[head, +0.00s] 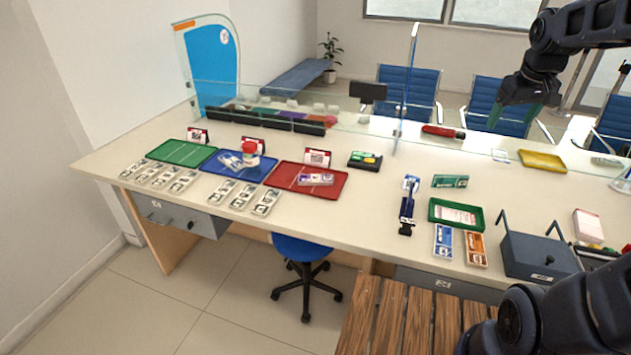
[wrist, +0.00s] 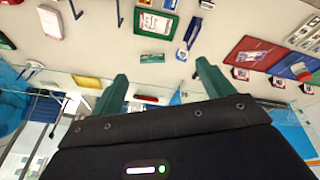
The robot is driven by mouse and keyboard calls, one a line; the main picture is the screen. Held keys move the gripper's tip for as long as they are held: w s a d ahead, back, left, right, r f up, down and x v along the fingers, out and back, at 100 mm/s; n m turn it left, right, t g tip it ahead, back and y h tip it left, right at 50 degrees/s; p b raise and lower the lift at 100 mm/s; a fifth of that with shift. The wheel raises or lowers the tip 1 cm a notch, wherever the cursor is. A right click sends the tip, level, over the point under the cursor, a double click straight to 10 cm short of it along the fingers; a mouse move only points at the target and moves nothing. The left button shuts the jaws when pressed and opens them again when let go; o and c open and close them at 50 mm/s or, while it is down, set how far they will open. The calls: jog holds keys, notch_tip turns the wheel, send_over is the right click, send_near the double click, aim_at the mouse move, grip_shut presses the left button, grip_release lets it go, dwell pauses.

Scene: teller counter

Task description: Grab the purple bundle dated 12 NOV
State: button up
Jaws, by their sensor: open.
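A bundle with a purple band (head: 316,179) lies on the red tray (head: 333,190) left of centre on the counter. Its date is too small to read. The bundle also shows at the right of the wrist view (wrist: 250,55), on the red tray. Another banded bundle (head: 231,161) lies on the blue tray (head: 218,171); its band colour and date are unclear. My gripper (head: 508,112) is at the upper right, raised above the far side of the counter and well away from the bundles. In the wrist view its two green fingers stand apart (wrist: 163,80) with nothing between them.
A glass screen (head: 300,115) runs along the counter's back, with an upright panel (head: 406,80). Several bundles (head: 265,203) line the front edge. A grey box (head: 540,257) stands at the right.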

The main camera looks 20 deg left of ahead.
jog(key=w+a+f+n+g, duration=0.15)
jog(key=w+a+n, duration=0.35)
jog(key=w+a, duration=0.75)
jog(key=n+g, duration=0.2)
jog(key=n, duration=1)
send_over(316, 178)
notch_tip(316, 178, down, 34)
notch_tip(316, 178, down, 10)
jog(key=shift+a+r, duration=0.1)
jog(key=shift+r, duration=0.05)
jog(key=c, duration=1.1)
